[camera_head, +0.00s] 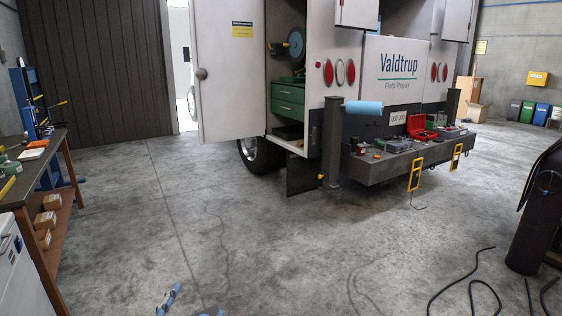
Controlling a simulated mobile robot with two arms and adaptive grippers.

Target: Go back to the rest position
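Neither of my grippers can be made out in the head view. A small blue and grey piece, probably part of my own arm, shows at the bottom edge left of centre; no fingers are visible on it. The white service truck (393,66) marked "Valdtrup Field Repair" stands ahead with its left rear door (229,85) open. Its rear work deck (380,172) carries an open red case (421,127) and several small parts and tools, too small to tell apart.
A wooden workbench (62,165) with boxes on its lower shelf stands at the left. A dark gas cylinder (533,220) stands at the right, with black hoses (470,287) on the floor nearby. Yellow-framed steps (415,174) hang from the deck. The concrete floor (250,240) in the middle is clear.

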